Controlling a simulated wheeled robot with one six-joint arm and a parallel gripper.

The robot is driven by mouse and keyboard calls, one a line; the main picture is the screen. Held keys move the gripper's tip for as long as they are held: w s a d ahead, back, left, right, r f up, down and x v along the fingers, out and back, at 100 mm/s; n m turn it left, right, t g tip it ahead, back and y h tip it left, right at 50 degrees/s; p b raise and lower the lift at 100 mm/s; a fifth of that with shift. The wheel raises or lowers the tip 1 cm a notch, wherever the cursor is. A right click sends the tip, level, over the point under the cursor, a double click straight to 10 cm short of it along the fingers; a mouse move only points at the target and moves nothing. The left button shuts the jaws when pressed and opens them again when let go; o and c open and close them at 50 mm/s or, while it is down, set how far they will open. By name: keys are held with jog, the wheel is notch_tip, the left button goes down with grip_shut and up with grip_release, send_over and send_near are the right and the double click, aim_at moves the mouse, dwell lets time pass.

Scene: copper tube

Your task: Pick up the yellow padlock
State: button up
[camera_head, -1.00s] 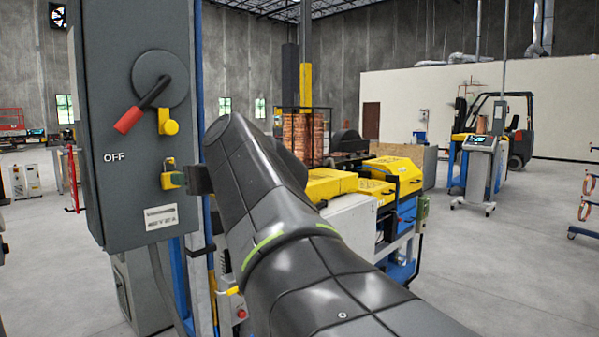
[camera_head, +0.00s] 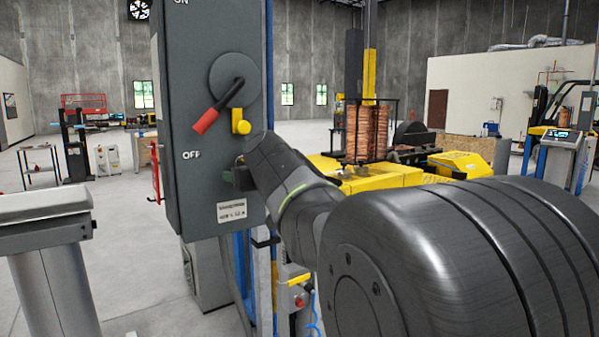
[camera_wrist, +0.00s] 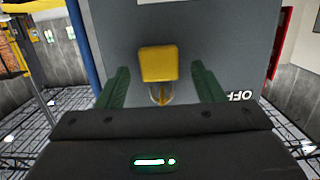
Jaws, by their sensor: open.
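The yellow padlock (camera_wrist: 158,63) shows in the wrist view in front of the grey switch box (camera_wrist: 215,30), its metal shackle pointing down in that picture. My gripper (camera_wrist: 161,70) is open, with one green finger on each side of the padlock and a visible gap on both sides. I cannot tell how deep the padlock sits between the fingers. In the head view my gripper (camera_head: 238,178) is at the lower front of the switch box (camera_head: 185,100), below the red-handled switch (camera_head: 222,100). The padlock is mostly hidden there by my gripper and wrist.
A yellow fitting (camera_head: 240,122) sits under the switch handle, just above my gripper. A white label (camera_head: 231,212) is below it. Yellow machinery (camera_head: 375,178) stands behind my arm. A grey stand (camera_head: 45,225) is at the left, with open floor beyond.

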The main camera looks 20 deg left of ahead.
jog(key=c, duration=1.1)
jog(key=shift+r, duration=0.25)
